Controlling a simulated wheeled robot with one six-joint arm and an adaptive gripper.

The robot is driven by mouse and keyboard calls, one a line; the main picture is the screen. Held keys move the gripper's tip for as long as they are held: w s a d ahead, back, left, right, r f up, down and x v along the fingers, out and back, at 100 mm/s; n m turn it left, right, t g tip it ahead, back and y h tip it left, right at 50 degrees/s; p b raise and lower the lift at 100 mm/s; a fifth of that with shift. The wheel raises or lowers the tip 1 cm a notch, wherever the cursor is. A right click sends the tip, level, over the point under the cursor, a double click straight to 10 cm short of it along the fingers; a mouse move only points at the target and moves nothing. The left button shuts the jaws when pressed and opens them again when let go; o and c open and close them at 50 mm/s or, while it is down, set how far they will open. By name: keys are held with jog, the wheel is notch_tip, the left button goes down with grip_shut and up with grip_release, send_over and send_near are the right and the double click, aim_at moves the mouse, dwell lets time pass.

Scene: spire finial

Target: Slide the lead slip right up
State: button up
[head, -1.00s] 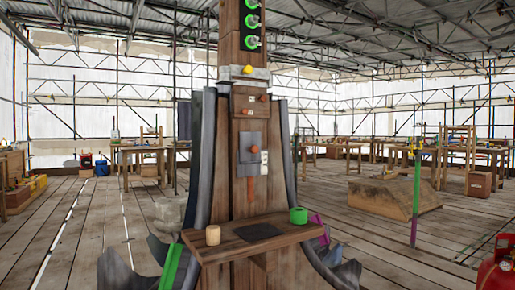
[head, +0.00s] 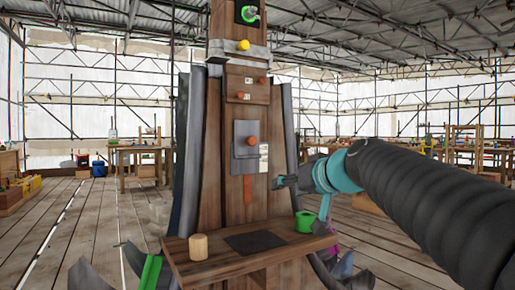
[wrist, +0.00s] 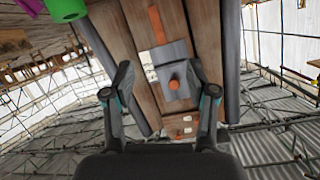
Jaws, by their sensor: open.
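The lead slip (head: 240,140) is a grey plate with an orange-brown knob (head: 252,141) on the front of the wooden spire post (head: 213,170). A white marked strip (head: 264,158) is beside its right edge, and a narrow rust-orange strip (head: 248,188) runs below it. In the wrist view, which is turned over, the slip (wrist: 173,55) and its knob (wrist: 174,84) lie ahead, between the fingers in the picture. My gripper (head: 277,183) is to the right of and below the slip in the head view. It is open and empty, its two fingers (wrist: 160,85) wide apart, not touching the knob.
A wooden shelf (head: 190,262) juts from the post below, with a pale wooden cylinder (head: 198,246), a dark flat sheet (head: 235,243) and a green roll (head: 305,221). Curved grey sheets (head: 187,150) flank the post.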

aim_at(253, 140)
jog(key=w+a+r+t+y, duration=0.3)
jog(key=w+r, duration=0.6)
jog(key=r, duration=0.1)
jog(key=shift+n, duration=0.4)
jog(key=p+x, duration=0.2)
jog(key=x, duration=0.4)
jog(key=p+x, duration=0.2)
jog(key=x, duration=0.4)
jog(key=shift+w+f, duration=0.15)
jog(key=shift+f, duration=0.05)
jog(key=shift+w+a+f, duration=0.1)
jog(key=shift+w+a, duration=0.25)
jog(key=shift+w, duration=0.25)
grip_shut()
